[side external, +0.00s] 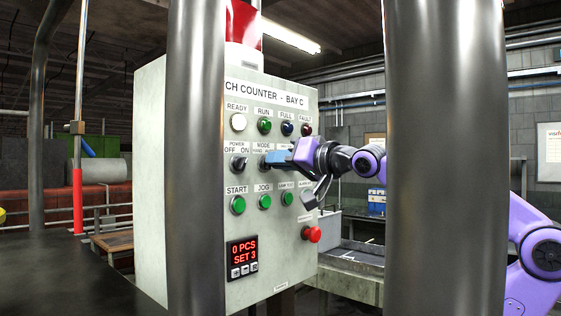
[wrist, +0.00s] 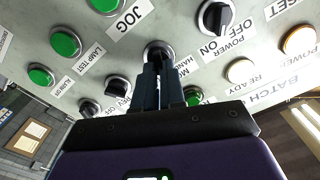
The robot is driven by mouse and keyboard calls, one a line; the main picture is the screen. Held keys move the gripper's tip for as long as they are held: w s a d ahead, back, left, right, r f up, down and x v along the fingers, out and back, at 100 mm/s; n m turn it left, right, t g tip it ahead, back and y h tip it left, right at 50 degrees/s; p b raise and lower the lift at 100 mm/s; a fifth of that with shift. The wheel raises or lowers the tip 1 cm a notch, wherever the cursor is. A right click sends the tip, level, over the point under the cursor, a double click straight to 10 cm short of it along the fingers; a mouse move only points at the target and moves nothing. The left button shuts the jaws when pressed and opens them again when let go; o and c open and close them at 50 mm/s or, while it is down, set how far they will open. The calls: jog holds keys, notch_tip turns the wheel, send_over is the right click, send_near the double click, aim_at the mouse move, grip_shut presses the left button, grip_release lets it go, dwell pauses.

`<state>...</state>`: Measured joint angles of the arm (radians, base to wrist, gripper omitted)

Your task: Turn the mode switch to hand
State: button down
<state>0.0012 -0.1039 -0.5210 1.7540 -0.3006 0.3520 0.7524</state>
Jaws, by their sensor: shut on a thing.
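The mode switch (side external: 264,162) is a dark knob in the upper middle of the grey control panel (side external: 215,215), under a partly covered "MODE HAND" label. In the wrist view the mode switch (wrist: 158,48) shows as a round collar at the fingertips, its knob mostly hidden between them. My gripper (side external: 274,160) reaches in from the right and is shut on the switch knob. In the wrist view my gripper (wrist: 160,68) has both dark fingers close together at the knob. I cannot tell the exact angle of the knob.
The power switch (side external: 238,163) sits just left of the mode switch. Green buttons, including the jog button (side external: 265,201), are below; indicator lamps are above. A red mushroom button (side external: 312,234) projects at lower right. Thick dark posts (side external: 195,120) and (side external: 425,150) stand in the foreground.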

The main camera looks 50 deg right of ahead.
jog(key=n, duration=1.1)
jog(key=shift+a, duration=0.4)
jog(key=shift+n, duration=0.3)
jog(key=c, duration=1.2)
grip_release()
jog(key=s, duration=1.7)
jog(key=shift+s, duration=0.2)
jog(key=shift+w+f, duration=0.1)
